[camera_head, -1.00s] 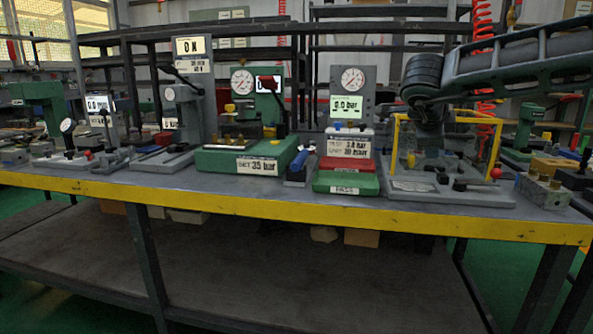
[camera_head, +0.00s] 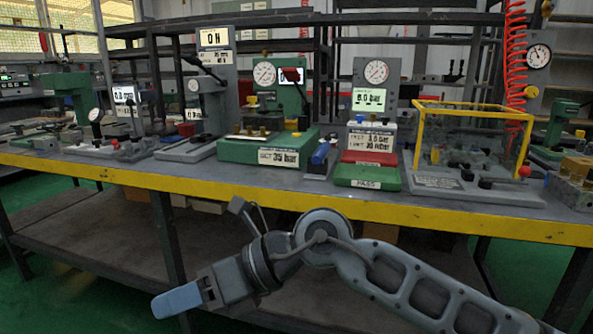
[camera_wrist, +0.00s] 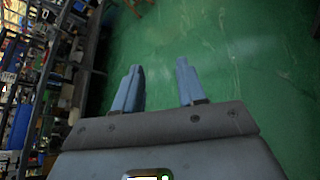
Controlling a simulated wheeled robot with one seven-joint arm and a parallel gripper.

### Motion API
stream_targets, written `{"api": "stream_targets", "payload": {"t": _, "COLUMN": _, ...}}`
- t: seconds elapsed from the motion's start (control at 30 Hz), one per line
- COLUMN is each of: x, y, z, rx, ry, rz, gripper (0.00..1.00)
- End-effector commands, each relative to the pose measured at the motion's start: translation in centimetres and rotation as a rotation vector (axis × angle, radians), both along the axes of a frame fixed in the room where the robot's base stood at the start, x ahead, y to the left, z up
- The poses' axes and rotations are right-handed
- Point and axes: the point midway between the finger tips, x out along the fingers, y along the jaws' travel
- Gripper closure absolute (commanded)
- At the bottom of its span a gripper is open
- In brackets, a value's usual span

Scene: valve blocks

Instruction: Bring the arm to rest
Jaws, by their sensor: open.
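My gripper (camera_head: 180,300) is in front of the workbench (camera_head: 330,208), below its yellow front edge and pointing left in the head view. My arm is folded across the lower right of that view. In the wrist view my gripper (camera_wrist: 157,84) shows two blue fingers apart, with nothing between them. Beyond the fingers is bare green floor (camera_wrist: 210,45). The gripper touches nothing that I can see.
On the bench stand a green test stand (camera_head: 262,150) marked 35 bar, a gauge unit (camera_head: 375,85) on a red and green base, and a yellow-framed clear guard box (camera_head: 470,135). A lower shelf (camera_head: 240,245) lies behind my arm.

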Motion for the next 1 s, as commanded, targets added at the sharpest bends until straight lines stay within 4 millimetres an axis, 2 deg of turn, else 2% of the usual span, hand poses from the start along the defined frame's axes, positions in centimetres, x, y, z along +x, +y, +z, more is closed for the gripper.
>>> {"api": "stream_targets", "payload": {"t": 0.03, "x": -1.8, "y": 1.4, "z": 1.0, "rx": 0.094, "ry": 0.068, "rz": 0.007, "gripper": 0.60}}
{"api": "stream_targets", "payload": {"t": 0.2, "x": -5.9, "y": 3.4, "z": 5.2, "rx": 0.377, "ry": 0.280, "rz": 0.004, "gripper": 0.60}}
{"api": "stream_targets", "payload": {"t": 0.3, "x": -7.5, "y": 3.5, "z": 7.4, "rx": 0.536, "ry": 0.408, "rz": -0.007, "gripper": 0.60}}
{"api": "stream_targets", "payload": {"t": 0.43, "x": -8.9, "y": 2.5, "z": 9.7, "rx": 0.731, "ry": 0.574, "rz": -0.033, "gripper": 0.60}}
{"api": "stream_targets", "payload": {"t": 0.6, "x": -9.8, "y": -0.3, "z": 11.3, "rx": 0.967, "ry": 0.795, "rz": -0.087, "gripper": 0.60}}
{"api": "stream_targets", "payload": {"t": 0.73, "x": -10.2, "y": -3.2, "z": 11.2, "rx": 1.134, "ry": 0.960, "rz": -0.144, "gripper": 0.60}}
{"api": "stream_targets", "payload": {"t": 0.87, "x": -10.6, "y": -6.5, "z": 10.0, "rx": 1.287, "ry": 1.121, "rz": -0.217, "gripper": 0.60}}
{"api": "stream_targets", "payload": {"t": 1.0, "x": -11.4, "y": -10.3, "z": 7.7, "rx": 1.438, "ry": 1.289, "rz": -0.307, "gripper": 0.60}}
